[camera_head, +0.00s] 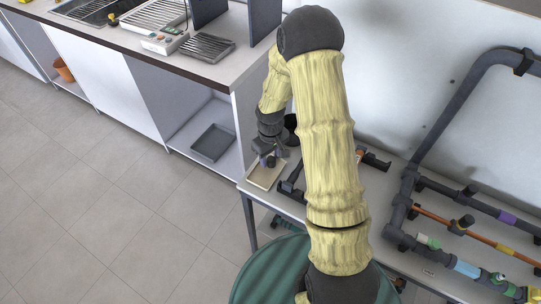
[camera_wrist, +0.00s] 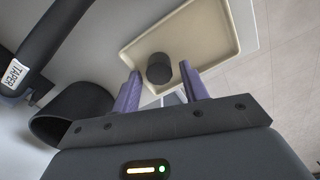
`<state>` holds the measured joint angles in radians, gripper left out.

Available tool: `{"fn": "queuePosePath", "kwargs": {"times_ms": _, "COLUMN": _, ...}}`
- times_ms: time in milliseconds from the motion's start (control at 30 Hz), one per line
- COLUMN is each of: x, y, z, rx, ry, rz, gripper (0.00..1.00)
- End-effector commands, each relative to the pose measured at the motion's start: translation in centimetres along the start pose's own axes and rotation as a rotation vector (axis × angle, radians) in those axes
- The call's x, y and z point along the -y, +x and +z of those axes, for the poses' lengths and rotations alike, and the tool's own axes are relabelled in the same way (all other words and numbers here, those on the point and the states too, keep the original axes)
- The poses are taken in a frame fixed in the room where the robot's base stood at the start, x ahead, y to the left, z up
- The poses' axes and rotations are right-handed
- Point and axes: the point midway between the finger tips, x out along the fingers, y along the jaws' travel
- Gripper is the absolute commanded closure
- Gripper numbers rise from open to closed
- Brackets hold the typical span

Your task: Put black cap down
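The black cap (camera_wrist: 159,68) is a short dark cylinder that shows in the wrist view, over the beige tray (camera_wrist: 213,22). It sits between and just beyond the tips of the two purple fingers of my gripper (camera_wrist: 160,70). A gap shows on each side of the cap, so the fingers look open and apart from it. The cap appears to rest on the tray floor. In the head view my gripper (camera_head: 268,160) is low over the tray (camera_head: 262,184) at the table's left end; the cap cannot be made out there.
A dark pipe with a "TAPER" label (camera_wrist: 14,74) and a wide black cup-like part (camera_wrist: 72,113) are close left of my gripper in the wrist view. Pipework (camera_head: 440,190) covers the table's right side. A cabinet (camera_head: 190,90) stands to the left.

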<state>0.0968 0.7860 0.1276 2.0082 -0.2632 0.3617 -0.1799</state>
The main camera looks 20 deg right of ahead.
Motion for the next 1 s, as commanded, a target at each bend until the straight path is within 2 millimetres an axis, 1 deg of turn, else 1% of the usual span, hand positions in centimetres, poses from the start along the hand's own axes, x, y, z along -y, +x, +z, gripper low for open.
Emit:
{"fn": "queuePosePath", "kwargs": {"times_ms": 300, "x": 0.0, "y": -0.1, "z": 0.0, "rx": 0.000, "ry": 0.000, "rz": 0.000, "gripper": 0.51}}
{"fn": "queuePosePath", "kwargs": {"times_ms": 467, "x": 0.0, "y": -1.1, "z": -0.1, "rx": -0.003, "ry": 0.000, "rz": 0.002, "gripper": 0.51}}
{"fn": "queuePosePath", "kwargs": {"times_ms": 567, "x": 0.0, "y": -2.5, "z": -0.1, "rx": -0.005, "ry": -0.002, "rz": 0.002, "gripper": 0.51}}
{"fn": "queuePosePath", "kwargs": {"times_ms": 900, "x": 0.0, "y": -9.1, "z": -0.1, "rx": -0.005, "ry": -0.001, "rz": 0.002, "gripper": 0.51}}
{"fn": "queuePosePath", "kwargs": {"times_ms": 1000, "x": 0.0, "y": -10.7, "z": -0.1, "rx": -0.003, "ry": 0.000, "rz": 0.002, "gripper": 0.51}}
